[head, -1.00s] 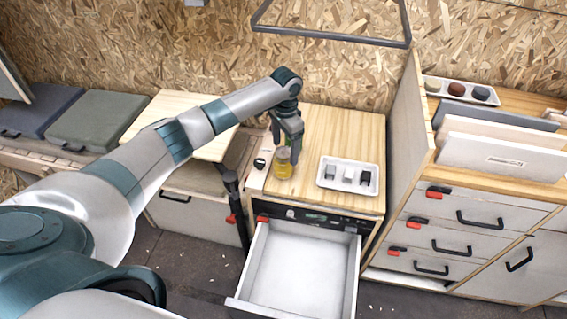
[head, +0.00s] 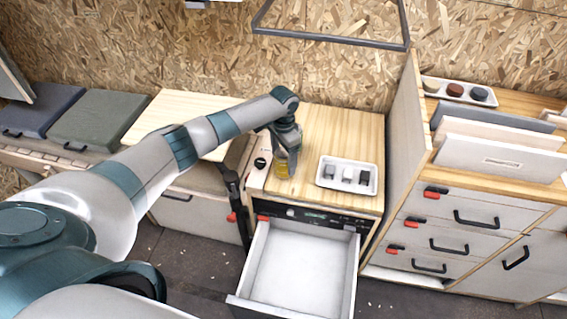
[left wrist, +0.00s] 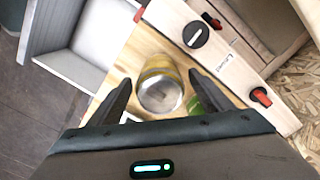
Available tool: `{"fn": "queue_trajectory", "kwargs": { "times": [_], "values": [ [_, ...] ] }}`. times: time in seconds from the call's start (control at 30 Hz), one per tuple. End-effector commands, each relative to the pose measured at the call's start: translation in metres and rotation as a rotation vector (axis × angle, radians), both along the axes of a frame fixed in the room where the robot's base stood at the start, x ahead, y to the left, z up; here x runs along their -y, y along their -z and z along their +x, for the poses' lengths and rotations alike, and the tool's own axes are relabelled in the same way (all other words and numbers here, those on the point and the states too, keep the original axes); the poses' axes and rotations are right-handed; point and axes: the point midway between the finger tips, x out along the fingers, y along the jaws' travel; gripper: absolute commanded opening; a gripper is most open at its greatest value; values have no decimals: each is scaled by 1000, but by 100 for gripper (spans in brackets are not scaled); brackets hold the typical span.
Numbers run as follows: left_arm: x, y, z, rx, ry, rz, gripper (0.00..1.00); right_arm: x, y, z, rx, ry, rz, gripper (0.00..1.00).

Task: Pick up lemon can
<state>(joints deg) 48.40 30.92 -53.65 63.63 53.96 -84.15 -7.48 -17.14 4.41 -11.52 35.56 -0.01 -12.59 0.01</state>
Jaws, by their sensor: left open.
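The lemon can (head: 281,168) is a yellow can standing upright on the wooden counter top (head: 340,135), near its left edge. My left gripper (head: 284,153) is directly above and around the can's upper part, pointing down. In the left wrist view the can (left wrist: 160,84) shows its silver top between the two dark fingers of my left gripper (left wrist: 158,92). The fingers are apart, with gaps on both sides of the can. A green item (left wrist: 196,104) shows partly behind the right finger in that view. My right gripper is not seen.
A white tray (head: 322,182) with several small items sits right of the can. An open, empty white drawer (head: 298,270) juts out below the counter. A partition and a drawer cabinet (head: 470,225) stand to the right.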

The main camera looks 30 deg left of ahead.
Motion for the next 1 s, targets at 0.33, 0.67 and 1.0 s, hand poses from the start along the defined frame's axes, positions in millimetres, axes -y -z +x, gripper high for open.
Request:
{"fn": "queue_trajectory", "kwargs": {
  "times": [0.33, 0.67, 1.0],
  "values": [
    [0, -1, 0, 0, 0, 0, 27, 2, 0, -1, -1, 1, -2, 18],
    [0, -2, 1, 2, 0, 0, 17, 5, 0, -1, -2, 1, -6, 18],
    [0, -31, 2, 5, 1, -1, 17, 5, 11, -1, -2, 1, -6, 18]
  ]
}}
